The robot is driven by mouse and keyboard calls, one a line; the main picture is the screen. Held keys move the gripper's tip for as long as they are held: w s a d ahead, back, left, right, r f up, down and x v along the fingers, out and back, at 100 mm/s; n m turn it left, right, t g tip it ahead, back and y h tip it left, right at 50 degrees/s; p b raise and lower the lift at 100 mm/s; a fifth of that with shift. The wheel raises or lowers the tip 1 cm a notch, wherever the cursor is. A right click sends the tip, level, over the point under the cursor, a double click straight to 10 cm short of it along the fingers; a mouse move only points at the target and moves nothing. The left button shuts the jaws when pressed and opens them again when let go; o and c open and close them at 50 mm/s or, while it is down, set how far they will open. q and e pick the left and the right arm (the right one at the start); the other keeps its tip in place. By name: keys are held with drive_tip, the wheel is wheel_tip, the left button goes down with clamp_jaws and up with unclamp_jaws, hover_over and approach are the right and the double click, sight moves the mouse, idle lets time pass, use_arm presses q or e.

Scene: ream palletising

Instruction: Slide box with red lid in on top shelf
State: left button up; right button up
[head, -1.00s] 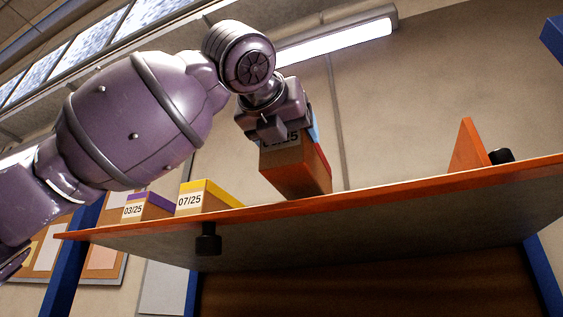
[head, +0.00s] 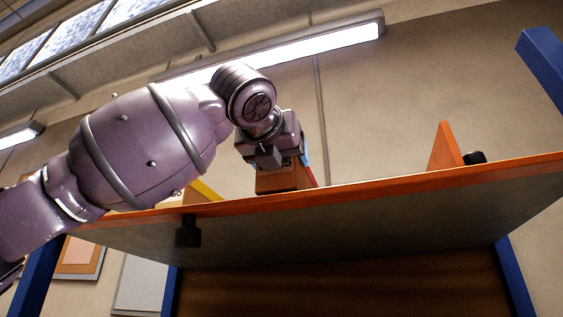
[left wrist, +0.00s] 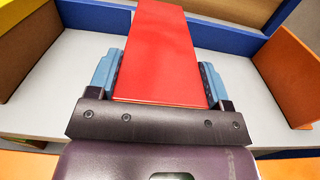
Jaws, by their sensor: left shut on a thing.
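The cardboard box with the red lid (head: 278,181) is in my left gripper (head: 276,157), over the top shelf (head: 350,190). Its lower part is hidden behind the shelf's orange front edge, so I cannot tell whether it touches the shelf. In the left wrist view the red lid (left wrist: 165,50) lies lengthwise between the two blue-padded fingers of the left gripper (left wrist: 159,78), which are shut on its sides. The box points toward the back of the shelf. My right gripper is not in view.
A yellow-lidded box (head: 206,190) stands to the left, partly hidden by my arm. An orange divider (head: 443,147) stands to the right, with bare shelf (left wrist: 245,105) between it and the red-lidded box. A blue rail (left wrist: 222,40) runs along the back.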

use_arm(q)
drive_tip(key=o, duration=1.1)
